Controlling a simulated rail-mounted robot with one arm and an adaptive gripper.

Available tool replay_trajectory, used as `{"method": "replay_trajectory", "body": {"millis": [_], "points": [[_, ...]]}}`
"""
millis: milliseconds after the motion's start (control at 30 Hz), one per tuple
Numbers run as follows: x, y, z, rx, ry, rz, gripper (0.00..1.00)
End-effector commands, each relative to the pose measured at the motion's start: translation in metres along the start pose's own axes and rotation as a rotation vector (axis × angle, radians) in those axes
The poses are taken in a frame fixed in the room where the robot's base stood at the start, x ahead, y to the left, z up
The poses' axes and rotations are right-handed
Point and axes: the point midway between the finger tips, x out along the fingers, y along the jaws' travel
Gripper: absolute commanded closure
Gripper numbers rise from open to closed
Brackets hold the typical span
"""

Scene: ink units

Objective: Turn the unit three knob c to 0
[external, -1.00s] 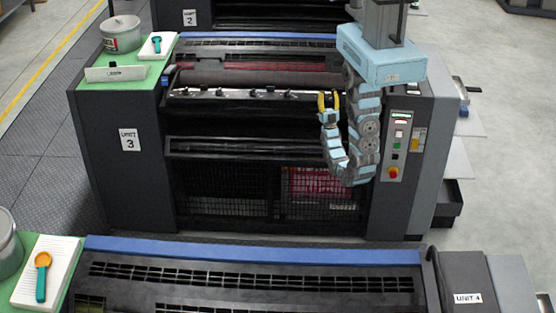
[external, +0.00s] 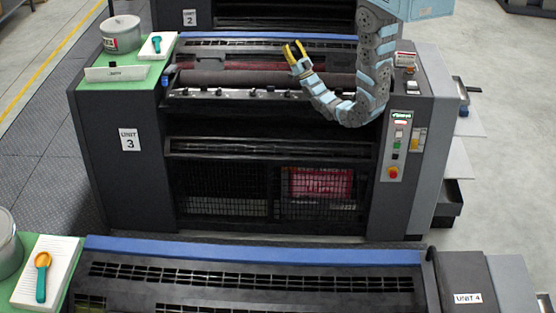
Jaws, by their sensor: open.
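Unit three (external: 128,185) is the dark machine in the middle, with a "UNIT 3" label on its left side panel. A row of small knobs (external: 218,92) runs along its light bar below the roller. Their letters and settings are too small to read, so I cannot tell which is knob c. My gripper (external: 294,50), with yellow fingers, is open and empty. It appears above the roller area, up and to the right of the knobs' middle, apart from them in the picture. My arm hides the right end of the bar.
A button panel (external: 398,146) with a red stop knob is on unit three's right front. A grey can (external: 121,36) and a pad with a blue tool (external: 157,45) stand on the green left top. Unit four (external: 250,275) is in front.

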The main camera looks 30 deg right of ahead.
Motion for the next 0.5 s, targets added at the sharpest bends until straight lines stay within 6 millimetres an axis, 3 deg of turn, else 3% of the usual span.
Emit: {"method": "replay_trajectory", "body": {"millis": [33, 200, 500], "points": [[0.015, -0.004, 0.022, 0.015, -0.047, -0.026, 0.62], [0.052, -0.012, 0.098, 0.048, -0.219, -0.084, 0.62], [0.114, -0.005, 0.207, 0.056, -0.510, -0.091, 0.62]]}}
